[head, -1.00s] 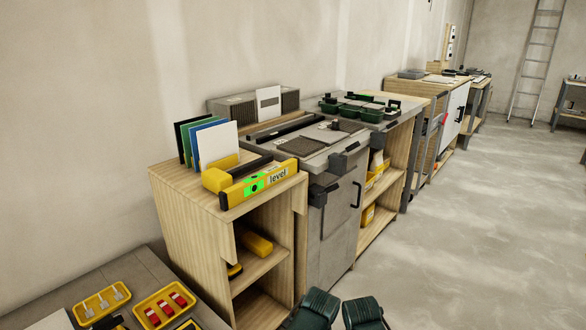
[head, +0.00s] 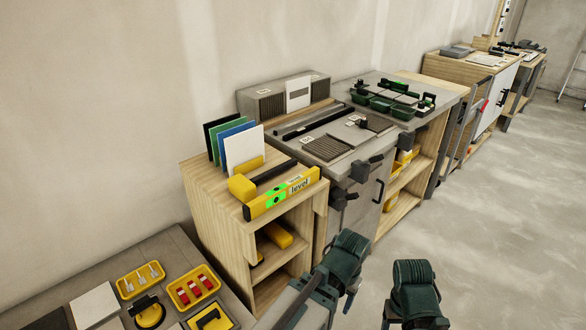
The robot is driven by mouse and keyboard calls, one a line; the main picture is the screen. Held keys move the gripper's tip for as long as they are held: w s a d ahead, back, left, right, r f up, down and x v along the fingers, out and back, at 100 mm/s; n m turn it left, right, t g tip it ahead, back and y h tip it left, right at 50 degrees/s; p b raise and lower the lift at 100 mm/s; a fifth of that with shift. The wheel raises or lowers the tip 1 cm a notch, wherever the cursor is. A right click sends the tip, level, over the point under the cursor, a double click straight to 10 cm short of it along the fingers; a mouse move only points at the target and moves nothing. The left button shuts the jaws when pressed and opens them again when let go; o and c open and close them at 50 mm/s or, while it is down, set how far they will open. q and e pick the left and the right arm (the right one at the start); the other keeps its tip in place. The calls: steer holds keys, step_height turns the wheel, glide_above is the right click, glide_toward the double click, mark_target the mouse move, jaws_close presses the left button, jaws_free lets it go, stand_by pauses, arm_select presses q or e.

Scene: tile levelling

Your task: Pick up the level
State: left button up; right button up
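The yellow level (head: 282,194) has a bright green vial and a printed "level" label. It rests on edge along the front edge of the wooden cabinet's top (head: 208,183). A yellow block (head: 241,187) and a dark bar (head: 273,171) lie just behind it; I cannot tell whether they touch it. Nothing of mine touches the level. Dark green links of my two arms show at the bottom, right of and below the cabinet. No gripper fingers can be made out in the view.
White, blue, green and black sheets (head: 242,148) stand behind the level. A grey workbench (head: 338,172) with green trays (head: 381,103) adjoins on the right. A low grey table (head: 172,248) holds yellow trays (head: 193,288) at lower left. Open floor (head: 500,200) lies to the right.

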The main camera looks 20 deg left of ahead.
arm_select(q)
steer(key=w+a+r+p, duration=0.1)
steer(key=a+r+p, duration=0.1)
steer(key=r+p, duration=0.55)
steer(key=w+a+r+p, duration=0.2)
steer(key=r+p, duration=0.4)
steer(key=r, duration=0.2)
step_height(320, 180, up, 13)
steer(key=m+t+h+p, duration=0.2)
steer(key=t+p, duration=0.2)
steer(key=p, duration=0.6)
glide_above(271, 192)
steer(key=s+a, duration=0.2)
steer(key=s, duration=0.4)
steer(key=b+x, duration=0.7)
steer(key=x, duration=0.1)
steer(key=shift+w+f, duration=0.2)
steer(key=shift+f, duration=0.15)
steer(key=shift+w+d+r+b+x, duration=0.1)
steer(key=shift+w+b+x, duration=0.05)
steer(key=shift+b+x, duration=0.75)
steer(key=shift+w+d+r+b+x, duration=0.1)
steer(key=shift+w+b+x, duration=0.1)
steer(key=shift+b+x, duration=0.7)
steer(key=shift+w+d+r+b+x, duration=0.1)
steer(key=shift+w+d+b+x, duration=0.05)
steer(key=shift+b+x, duration=0.75)
steer(key=shift+f, duration=0.1)
jaws_close()
